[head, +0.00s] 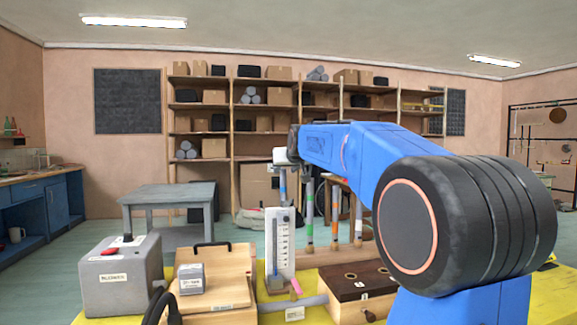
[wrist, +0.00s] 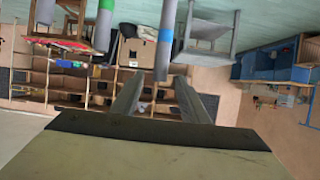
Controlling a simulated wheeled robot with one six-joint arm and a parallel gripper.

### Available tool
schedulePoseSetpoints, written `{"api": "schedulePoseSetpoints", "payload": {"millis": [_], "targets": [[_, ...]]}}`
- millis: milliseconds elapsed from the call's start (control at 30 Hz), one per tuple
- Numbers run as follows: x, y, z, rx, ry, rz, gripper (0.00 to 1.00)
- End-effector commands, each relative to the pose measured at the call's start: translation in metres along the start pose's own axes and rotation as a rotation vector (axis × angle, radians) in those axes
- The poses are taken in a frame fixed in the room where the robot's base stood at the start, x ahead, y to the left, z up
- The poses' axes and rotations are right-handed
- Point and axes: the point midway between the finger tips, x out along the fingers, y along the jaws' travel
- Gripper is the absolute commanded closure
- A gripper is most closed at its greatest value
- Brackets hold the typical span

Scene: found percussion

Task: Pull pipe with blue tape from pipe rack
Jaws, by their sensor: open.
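The pipe with blue tape (head: 283,186) is a grey upright pipe at the left end of the row of pipes in the head view. In the wrist view, which is upside down, the same blue-taped pipe (wrist: 166,37) reaches in from the top, its end in line with the gap between the fingers. My gripper (wrist: 158,80) is open, with one finger on each side of that end; I cannot tell whether either touches it. In the head view my gripper (head: 280,157) is at the pipe's upper end. The pipe's lower part is hidden behind a white scale board.
To the right stand a green-taped pipe (head: 309,205) and an orange-taped pipe (head: 334,205). The white scale board (head: 280,240), a grey box (head: 120,277) and a wooden drawer box (head: 355,277) stand on the yellow table in front. A grey table (head: 170,194) is behind.

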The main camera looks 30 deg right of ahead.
Motion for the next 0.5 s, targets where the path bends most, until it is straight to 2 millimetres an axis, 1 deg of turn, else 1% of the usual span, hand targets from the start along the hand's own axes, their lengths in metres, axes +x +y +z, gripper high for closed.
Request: {"api": "schedulePoseSetpoints", "payload": {"millis": [33,100,200,333,500], "targets": [[0.009,0.0,0.0,0.0,-0.001,0.0,0.59],[0.018,0.0,0.001,0.0,-0.001,0.0,0.59],[0.029,0.0,0.0,0.0,-0.001,0.0,0.59],[0.037,0.0,0.0,0.0,0.0,0.0,0.59],[0.041,0.0,0.0,0.0,0.0,0.0,0.59]]}}
